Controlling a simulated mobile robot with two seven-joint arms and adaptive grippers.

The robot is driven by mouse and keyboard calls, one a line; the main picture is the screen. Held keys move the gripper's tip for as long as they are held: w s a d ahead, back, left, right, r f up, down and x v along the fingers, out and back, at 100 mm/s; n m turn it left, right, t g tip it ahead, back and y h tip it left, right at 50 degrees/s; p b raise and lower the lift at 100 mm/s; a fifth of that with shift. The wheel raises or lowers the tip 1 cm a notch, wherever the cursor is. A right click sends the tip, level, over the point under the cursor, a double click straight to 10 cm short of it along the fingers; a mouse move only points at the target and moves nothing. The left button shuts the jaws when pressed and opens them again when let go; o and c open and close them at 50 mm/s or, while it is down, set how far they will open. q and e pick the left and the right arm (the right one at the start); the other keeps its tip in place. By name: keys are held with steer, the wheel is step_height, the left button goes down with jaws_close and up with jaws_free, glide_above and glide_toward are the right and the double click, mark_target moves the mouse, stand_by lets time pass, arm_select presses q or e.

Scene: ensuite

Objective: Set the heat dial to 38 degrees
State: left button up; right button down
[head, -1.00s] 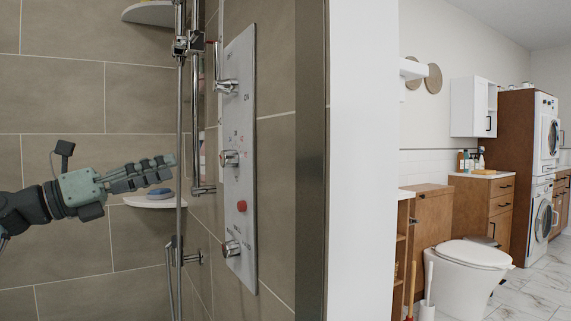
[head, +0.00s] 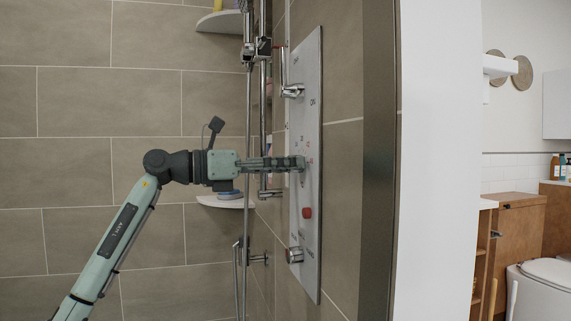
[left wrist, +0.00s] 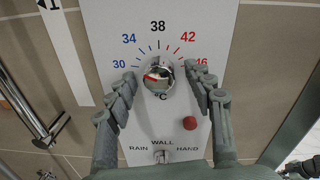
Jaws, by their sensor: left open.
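The heat dial (left wrist: 157,76) is a round chrome knob on a pale wall panel (head: 312,90). Around its top runs a scale of 30, 34, 38, 42 and 46, with 38 at the top middle. A small red mark shows on the knob's face; I cannot tell exactly which number it points to. My left gripper (head: 300,163) is at the panel and hides the dial in the head view. In the left wrist view my left gripper (left wrist: 161,72) is open, with one finger on each side of the dial. I cannot tell whether they touch it. My right gripper is not in view.
A red button (head: 307,212) and a lower WALL/RAIN/HAND knob (head: 294,255) sit below the dial. An upper lever (head: 291,91) sits above. The vertical shower rail (head: 263,110) and hose stand left of the panel, near my left gripper. A corner shelf (head: 226,202) is behind.

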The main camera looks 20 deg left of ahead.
arm_select(q)
steer(key=shift+c, duration=0.8)
steer(key=c, duration=0.9)
steer(key=shift+c, duration=0.5)
steer(key=shift+m+b, duration=0.3)
steer(key=shift+m, duration=0.2)
steer(key=m+b, duration=0.2)
steer(key=m, duration=0.2)
steer(key=shift+f+m, duration=0.1)
steer(key=shift+m, duration=0.3)
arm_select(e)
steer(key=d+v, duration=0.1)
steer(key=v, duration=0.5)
arm_select(q)
steer(key=shift+m+b, duration=1.55)
steer(key=shift+m, duration=2.35)
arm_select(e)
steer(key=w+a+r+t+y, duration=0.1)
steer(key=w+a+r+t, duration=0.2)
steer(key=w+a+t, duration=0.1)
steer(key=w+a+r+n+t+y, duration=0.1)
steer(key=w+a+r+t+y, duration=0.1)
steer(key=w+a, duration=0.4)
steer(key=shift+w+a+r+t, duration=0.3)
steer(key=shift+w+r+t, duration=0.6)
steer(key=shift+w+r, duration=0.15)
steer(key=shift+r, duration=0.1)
